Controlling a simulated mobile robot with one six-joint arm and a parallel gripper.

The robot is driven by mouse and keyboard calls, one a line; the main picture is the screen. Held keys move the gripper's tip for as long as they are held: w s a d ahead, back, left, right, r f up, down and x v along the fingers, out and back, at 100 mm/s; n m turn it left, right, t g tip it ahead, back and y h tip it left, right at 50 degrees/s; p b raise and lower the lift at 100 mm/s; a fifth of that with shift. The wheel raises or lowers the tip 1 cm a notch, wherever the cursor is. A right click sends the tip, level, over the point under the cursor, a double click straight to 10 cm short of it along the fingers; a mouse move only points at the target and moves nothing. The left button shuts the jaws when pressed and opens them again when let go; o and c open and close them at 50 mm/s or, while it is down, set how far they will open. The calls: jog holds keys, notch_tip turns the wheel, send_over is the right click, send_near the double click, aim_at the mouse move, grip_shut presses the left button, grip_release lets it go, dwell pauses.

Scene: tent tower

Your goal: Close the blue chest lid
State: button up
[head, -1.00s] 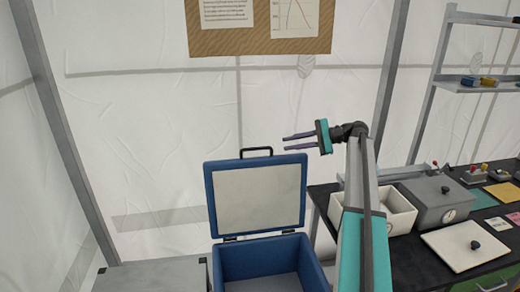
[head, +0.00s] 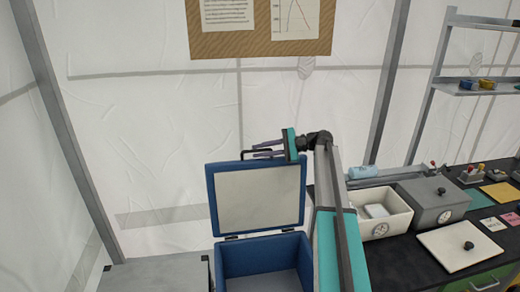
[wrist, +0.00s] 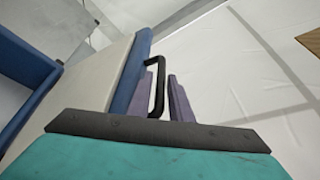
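The blue chest (head: 262,262) stands open at the lower middle of the head view, its inside looking empty. Its lid (head: 257,199) stands upright on the hinges, with a pale inner panel facing me. A black handle (head: 257,153) sits on the lid's top edge. My gripper (head: 267,148) is at the lid's top edge, its fingers pointing left. In the wrist view the two purple fingers (wrist: 165,95) are apart, and the black handle (wrist: 157,88) shows between them. I cannot tell whether they touch it.
A black table (head: 405,254) on the right holds a white bin (head: 384,222), a grey box (head: 433,205) and a white lid with a knob (head: 461,246). A grey surface (head: 155,274) lies left of the chest. A tent wall is behind.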

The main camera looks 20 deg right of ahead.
jog(key=shift+w+a+f, duration=0.1)
jog(key=shift+a, duration=0.1)
jog(key=shift+c, duration=0.5)
grip_shut()
